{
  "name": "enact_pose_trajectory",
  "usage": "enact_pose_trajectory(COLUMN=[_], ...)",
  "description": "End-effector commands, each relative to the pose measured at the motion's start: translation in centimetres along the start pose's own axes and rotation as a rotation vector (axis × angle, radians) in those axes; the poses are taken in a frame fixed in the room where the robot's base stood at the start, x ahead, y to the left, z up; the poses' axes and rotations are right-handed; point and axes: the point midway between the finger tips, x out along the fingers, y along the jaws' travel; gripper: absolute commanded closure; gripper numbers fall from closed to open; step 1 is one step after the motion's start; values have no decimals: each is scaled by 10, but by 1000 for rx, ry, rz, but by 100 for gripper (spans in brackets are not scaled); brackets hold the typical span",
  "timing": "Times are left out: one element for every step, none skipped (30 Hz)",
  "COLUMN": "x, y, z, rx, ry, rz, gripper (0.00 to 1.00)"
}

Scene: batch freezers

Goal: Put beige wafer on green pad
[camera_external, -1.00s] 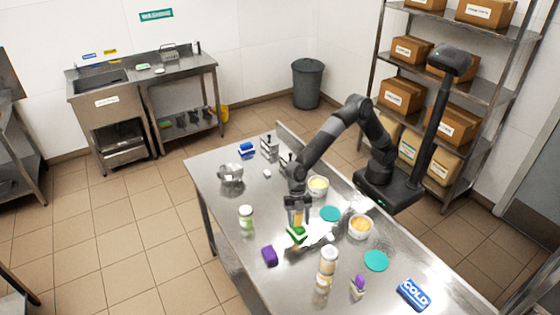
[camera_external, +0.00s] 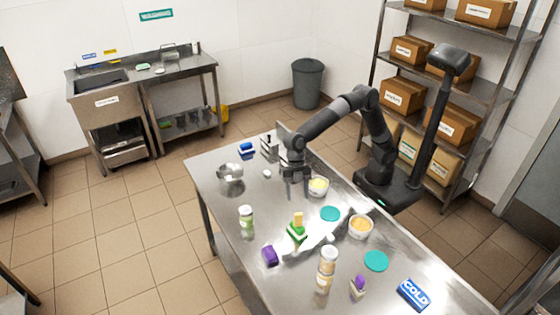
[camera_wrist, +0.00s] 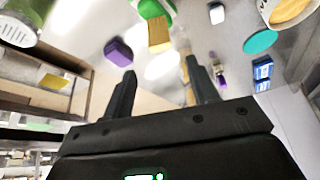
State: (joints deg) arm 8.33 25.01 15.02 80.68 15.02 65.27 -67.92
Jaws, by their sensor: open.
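The beige wafer (camera_external: 298,219), a small yellowish block, stands upright on the green pad (camera_external: 297,235) near the middle of the steel table. In the wrist view the wafer (camera_wrist: 159,34) shows beyond my fingertips, against the green pad (camera_wrist: 151,8), which is cut by the top edge. My gripper (camera_external: 294,177) is above the table, behind and above the wafer and apart from it. In the wrist view the fingers of my gripper (camera_wrist: 160,68) are spread, with nothing between them.
A purple block (camera_external: 270,255) lies near the pad. A metal container (camera_external: 230,173) sits at left.

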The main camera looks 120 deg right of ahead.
Motion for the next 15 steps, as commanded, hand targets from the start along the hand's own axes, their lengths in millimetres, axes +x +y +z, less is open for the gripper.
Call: enact_pose_trajectory(x=[-3, -3, -4, -5, -6, -9, -12, -15, -21, -26, -32, -40, -46, -52, -60], y=[0, 0, 0, -1, -2, -5, -8, -12, -19, -25, -32, -42, -51, -60, -71], z=[0, 0, 0, 0, 0, 0, 1, 2, 4, 6, 8, 12, 16, 19, 24], rx=[0, 0, 0, 1, 4, 10, 18, 29, 47, 65, 87, 118, 143, 169, 204], ry=[0, 0, 0, -1, -2, -5, -9, -15, -23, -29, -37, -47, -55, -63, -70], rz=[0, 0, 0, 1, 3, 8, 13, 19, 31, 41, 53, 71, 85, 100, 120], gripper=[46, 46, 46, 46, 46, 46, 46, 46, 46, 46, 46, 46, 46, 46, 46])
